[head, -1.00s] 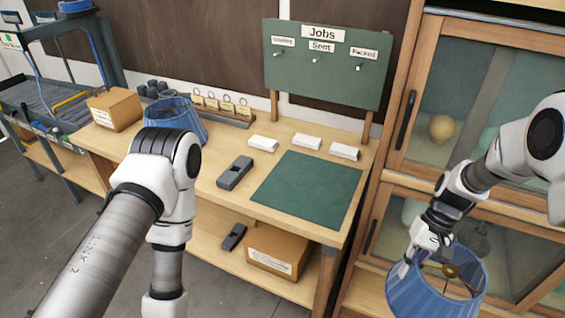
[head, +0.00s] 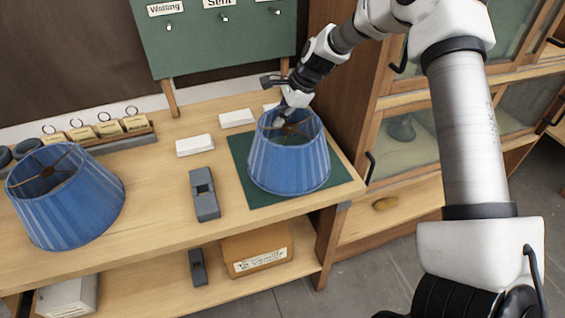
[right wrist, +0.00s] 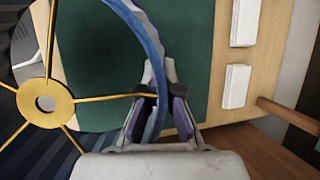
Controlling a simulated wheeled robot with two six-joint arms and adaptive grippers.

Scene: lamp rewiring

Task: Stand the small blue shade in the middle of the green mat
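The small blue shade (head: 288,165) is upright over the green mat (head: 240,150), wide end down. I cannot tell whether its lower edge touches the mat. Mat shows to its left, in front and to its right. My right gripper (head: 284,112) is at the far upper rim of the shade. In the right wrist view my right gripper (right wrist: 158,108) is shut on the blue rim (right wrist: 145,35), with a finger on each side. The brass spider ring (right wrist: 43,103) shows at left there. My left gripper is out of view.
A larger blue shade (head: 65,205) stands at the table's left. A grey block-like tool (head: 204,194) lies left of the mat. White folded pieces (head: 195,145) lie behind, partly hidden by the arm. A wooden cabinet (head: 350,130) stands close at right.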

